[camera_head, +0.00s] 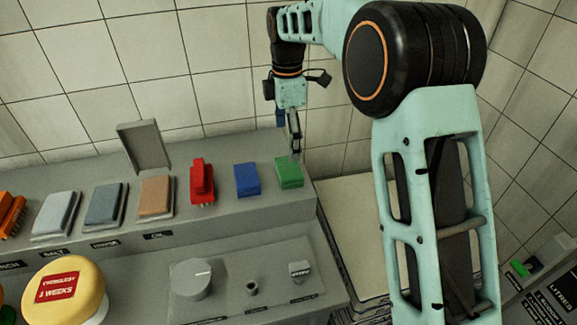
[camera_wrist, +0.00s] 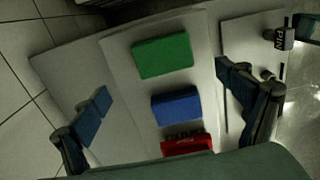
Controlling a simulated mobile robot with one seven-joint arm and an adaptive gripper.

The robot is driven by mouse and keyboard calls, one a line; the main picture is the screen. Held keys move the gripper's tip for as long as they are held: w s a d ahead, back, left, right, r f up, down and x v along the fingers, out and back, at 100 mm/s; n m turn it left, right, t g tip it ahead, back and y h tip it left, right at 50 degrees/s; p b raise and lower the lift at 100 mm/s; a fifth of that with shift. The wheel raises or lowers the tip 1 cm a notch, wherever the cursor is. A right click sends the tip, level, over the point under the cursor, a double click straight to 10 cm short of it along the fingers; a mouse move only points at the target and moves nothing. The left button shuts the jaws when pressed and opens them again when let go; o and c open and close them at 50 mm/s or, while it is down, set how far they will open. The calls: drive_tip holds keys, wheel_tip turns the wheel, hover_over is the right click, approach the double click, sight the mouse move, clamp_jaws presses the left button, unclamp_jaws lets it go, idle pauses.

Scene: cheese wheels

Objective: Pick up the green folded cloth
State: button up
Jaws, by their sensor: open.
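The green folded cloth (camera_head: 289,172) lies flat on the raised grey ledge, at its right end in the head view. In the wrist view the green cloth (camera_wrist: 162,55) is near the top middle, ahead of the fingertips and between their lines. My gripper (camera_head: 294,143) is above the ledge near the cloth and points down. In the wrist view my gripper (camera_wrist: 165,82) has its two blue-tipped fingers wide apart with nothing between them held. Whether a fingertip touches the cloth cannot be told.
A blue folded cloth (camera_head: 247,180) lies just left of the green one, then a red brush (camera_head: 201,182). A yellow cheese wheel (camera_head: 66,287) and a grey knob (camera_head: 190,279) are on the lower front. A tiled wall rises behind.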

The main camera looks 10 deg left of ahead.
sight(289, 167)
drive_tip(key=f, duration=0.3)
drive_tip(key=f+p, duration=0.1)
drive_tip(key=f, duration=0.5)
drive_tip(key=shift+s+d+f, duration=0.2)
drive_tip(key=shift+d+f, duration=0.05)
drive_tip(key=c, duration=1.2)
drive_tip(key=shift+o, duration=0.2)
drive_tip(key=shift+r, duration=0.1)
drive_tip(key=shift+r, duration=0.55)
drive_tip(key=s+r, duration=0.1)
drive_tip(key=r, duration=0.1)
drive_tip(key=s+r+b, duration=0.1)
drive_tip(key=s+r, duration=0.2)
drive_tip(key=r, duration=0.2)
drive_tip(key=shift+s+d, duration=0.25)
drive_tip(key=shift+d, duration=0.15)
drive_tip(key=s+d+r+b, duration=0.2)
drive_tip(key=s+r, duration=0.2)
drive_tip(key=s, duration=0.5)
drive_tip(key=shift+s+r, duration=0.2)
drive_tip(key=shift+r, duration=0.15)
